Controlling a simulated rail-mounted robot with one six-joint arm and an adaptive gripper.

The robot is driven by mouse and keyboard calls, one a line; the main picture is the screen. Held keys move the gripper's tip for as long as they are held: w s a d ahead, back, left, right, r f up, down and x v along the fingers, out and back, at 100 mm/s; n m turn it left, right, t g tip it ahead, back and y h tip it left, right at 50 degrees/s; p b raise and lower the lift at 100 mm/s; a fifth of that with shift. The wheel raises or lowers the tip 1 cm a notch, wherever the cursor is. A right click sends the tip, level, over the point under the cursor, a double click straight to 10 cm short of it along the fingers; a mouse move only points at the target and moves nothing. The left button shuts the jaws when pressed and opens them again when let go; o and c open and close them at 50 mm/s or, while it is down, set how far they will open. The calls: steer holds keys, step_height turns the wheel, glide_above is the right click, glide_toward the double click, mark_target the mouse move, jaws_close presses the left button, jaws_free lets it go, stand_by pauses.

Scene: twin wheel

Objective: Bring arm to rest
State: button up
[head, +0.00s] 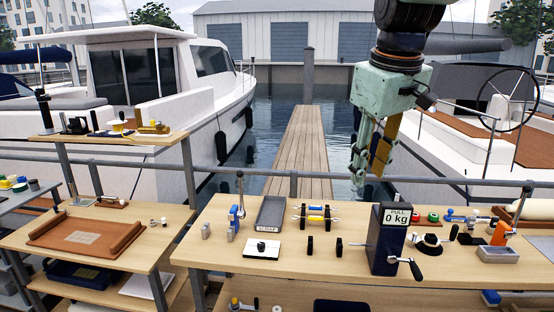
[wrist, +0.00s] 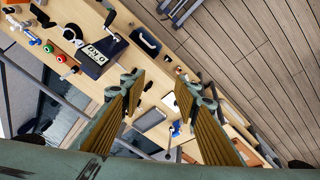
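My gripper (head: 366,170) hangs pointing down at the upper right of the head view, in front of the water and above the back of the main bench (head: 210,250). In the wrist view my gripper (wrist: 159,88) shows two ribbed tan finger pads standing wide apart. Nothing is between them, and the bench top shows through the gap. The gripper touches nothing that I can see. The upper part of my arm runs out of the top of the head view.
A dark blue "PULL 0 kg" gauge (head: 385,240) with a crank stands below my gripper. A grey scrap tray (head: 271,214), a small axle with wheels (head: 315,214) and a white plate (head: 262,248) lie left of it. A rail (head: 450,181) runs behind the bench.

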steer(key=s+f+m+b, duration=0.1)
steer(key=s+f, duration=0.4)
steer(key=s, duration=1.2)
steer(key=s+f+m+b, duration=0.1)
steer(key=s+f+m, duration=0.3)
steer(key=s, duration=1.3)
steer(key=shift+d+f+m+t+b, duration=0.15)
steer(key=shift+f+m+t+b, duration=0.2)
steer(key=shift+f, duration=0.5)
